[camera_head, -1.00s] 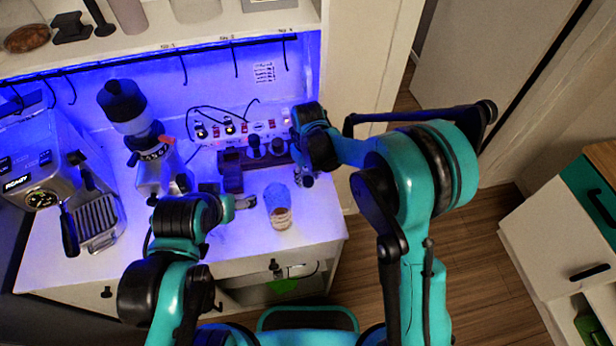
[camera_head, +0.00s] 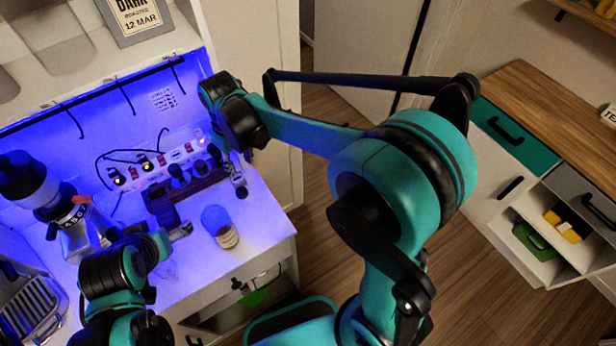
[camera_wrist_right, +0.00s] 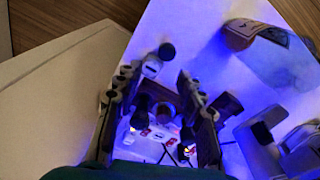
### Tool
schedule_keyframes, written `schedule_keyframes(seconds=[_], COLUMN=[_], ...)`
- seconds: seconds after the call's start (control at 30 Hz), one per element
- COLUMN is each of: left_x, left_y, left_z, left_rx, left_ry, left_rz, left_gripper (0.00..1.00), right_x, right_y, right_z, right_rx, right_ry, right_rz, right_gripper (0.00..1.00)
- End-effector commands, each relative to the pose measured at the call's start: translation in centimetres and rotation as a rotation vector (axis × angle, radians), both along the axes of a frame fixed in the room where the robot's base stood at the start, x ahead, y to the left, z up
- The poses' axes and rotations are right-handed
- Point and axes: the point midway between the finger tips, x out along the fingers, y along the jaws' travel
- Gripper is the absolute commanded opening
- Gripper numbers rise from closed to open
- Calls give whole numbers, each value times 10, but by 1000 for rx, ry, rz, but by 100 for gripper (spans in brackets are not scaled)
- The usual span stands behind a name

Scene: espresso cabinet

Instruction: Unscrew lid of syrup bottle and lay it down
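My right gripper (camera_head: 238,178) is over the right end of the blue-lit counter, and its tips are small in the head view. In the right wrist view its fingers (camera_wrist_right: 158,98) are spread apart, with nothing visibly clamped between them. Just beyond them are a small round dark cap-like piece (camera_wrist_right: 166,50) and a pale round-topped piece (camera_wrist_right: 152,66), close together. I cannot tell for sure which is the syrup bottle or its lid. My left gripper (camera_head: 180,231) is low over the counter, left of a clear glass; its fingers are too small to read.
A grinder (camera_head: 62,215) is at left. Wooden floor is open at right.

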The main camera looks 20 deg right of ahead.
Motion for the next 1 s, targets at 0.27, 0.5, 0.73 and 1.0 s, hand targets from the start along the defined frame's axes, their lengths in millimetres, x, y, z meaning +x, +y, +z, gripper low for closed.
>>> schedule_keyframes(seconds=[0.27, 0.5, 0.73, 1.0], left_x=[0, 0, 0, 0], left_y=[0, 0, 0, 0], left_z=[0, 0, 0, 0], left_rx=[0, 0, 0, 0], left_ry=[0, 0, 0, 0], left_rz=[0, 0, 0, 0], left_gripper=[80, 80, 80, 80], right_x=[-53, -105, -143, -155], right_y=[-69, -116, -145, -155], right_z=[46, 58, 50, 44], right_rx=[61, 111, 148, 162], right_ry=[-185, -352, -486, -542], right_rz=[-191, -351, -472, -519], right_gripper=[39, 39, 39, 39])
